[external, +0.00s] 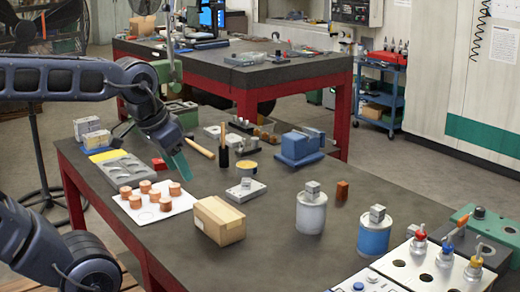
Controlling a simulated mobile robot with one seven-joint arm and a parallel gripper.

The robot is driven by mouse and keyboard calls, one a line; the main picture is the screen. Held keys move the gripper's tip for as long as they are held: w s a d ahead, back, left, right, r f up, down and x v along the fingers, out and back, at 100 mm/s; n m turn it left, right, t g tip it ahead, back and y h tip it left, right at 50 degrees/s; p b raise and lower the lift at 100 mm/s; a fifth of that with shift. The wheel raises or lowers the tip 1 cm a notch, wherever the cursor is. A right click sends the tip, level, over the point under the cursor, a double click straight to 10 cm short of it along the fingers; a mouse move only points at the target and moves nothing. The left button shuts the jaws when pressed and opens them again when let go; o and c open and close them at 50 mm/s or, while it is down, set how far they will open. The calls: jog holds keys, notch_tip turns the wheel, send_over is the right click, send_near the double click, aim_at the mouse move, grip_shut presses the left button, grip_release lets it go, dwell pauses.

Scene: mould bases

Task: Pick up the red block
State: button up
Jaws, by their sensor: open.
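My gripper (179,164) hangs just right of the block in the picture, pointing down at a tilt. Its teal finger shows beside the block and the jaws are open. I see nothing held between them. I cannot tell how high the fingertips are above the table or how far they are from the block in depth.
A grey tray (122,172) and a white board (152,222) with copper cylinders lie nearby. A wooden-handled mallet (201,148) lies to the right. A cardboard box (219,231), two canisters and a brown block (342,190) stand further right. Bare table lies between them.

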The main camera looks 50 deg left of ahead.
jog(key=o, duration=0.5)
